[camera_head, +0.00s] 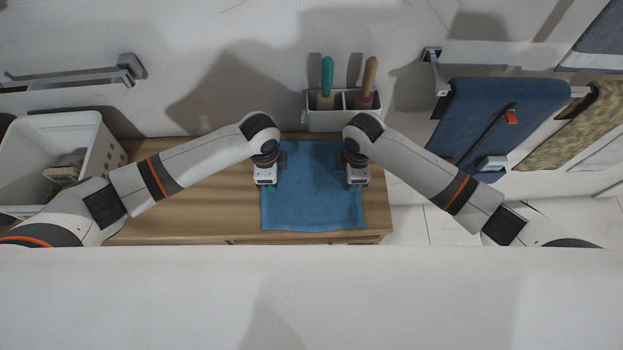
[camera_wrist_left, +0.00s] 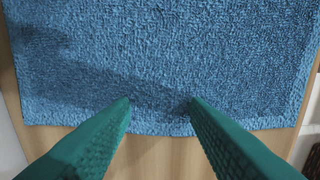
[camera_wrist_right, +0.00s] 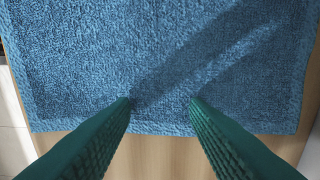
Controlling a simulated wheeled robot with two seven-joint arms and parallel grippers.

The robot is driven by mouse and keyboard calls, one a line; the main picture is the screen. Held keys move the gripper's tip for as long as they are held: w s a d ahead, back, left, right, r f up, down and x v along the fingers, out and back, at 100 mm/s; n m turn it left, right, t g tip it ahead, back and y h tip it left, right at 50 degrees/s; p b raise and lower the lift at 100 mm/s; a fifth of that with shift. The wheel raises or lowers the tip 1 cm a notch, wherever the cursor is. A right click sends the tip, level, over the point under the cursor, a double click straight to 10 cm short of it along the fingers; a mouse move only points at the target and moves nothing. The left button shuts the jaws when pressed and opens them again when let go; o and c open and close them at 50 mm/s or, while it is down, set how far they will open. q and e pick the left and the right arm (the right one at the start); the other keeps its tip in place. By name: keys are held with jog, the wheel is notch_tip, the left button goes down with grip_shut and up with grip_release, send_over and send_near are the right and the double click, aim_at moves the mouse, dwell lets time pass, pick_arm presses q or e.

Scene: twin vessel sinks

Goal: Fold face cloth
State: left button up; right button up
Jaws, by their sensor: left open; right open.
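A blue face cloth (camera_head: 314,208) lies spread flat and unfolded on the wooden top. It fills most of the left wrist view (camera_wrist_left: 165,60) and the right wrist view (camera_wrist_right: 110,55), with one edge crossing each view. My left gripper (camera_head: 269,188) is over the cloth's left side; in its wrist view the green fingers (camera_wrist_left: 160,102) are apart with nothing between them. My right gripper (camera_head: 354,187) is over the cloth's right side, its green fingers (camera_wrist_right: 160,102) also apart and empty. Whether the fingertips touch the cloth I cannot tell. My arms hide parts of the cloth's far side.
The wooden top (camera_head: 200,205) is bare left of the cloth. A white basket (camera_head: 108,155) with something in it stands at the far left. A white holder (camera_head: 330,120) with two handled items stands behind the cloth. A blue towel (camera_head: 490,105) hangs at the right.

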jog(key=shift+f, duration=0.1)
pick_arm(q)
jog(key=shift+f, duration=0.25)
pick_arm(e)
jog(key=shift+f, duration=0.2)
pick_arm(q)
jog(key=shift+r, duration=0.1)
jog(key=shift+c, duration=0.3)
pick_arm(e)
jog(key=shift+r, duration=0.15)
jog(key=shift+c, duration=0.4)
pick_arm(q)
grip_shut()
pick_arm(e)
grip_shut()
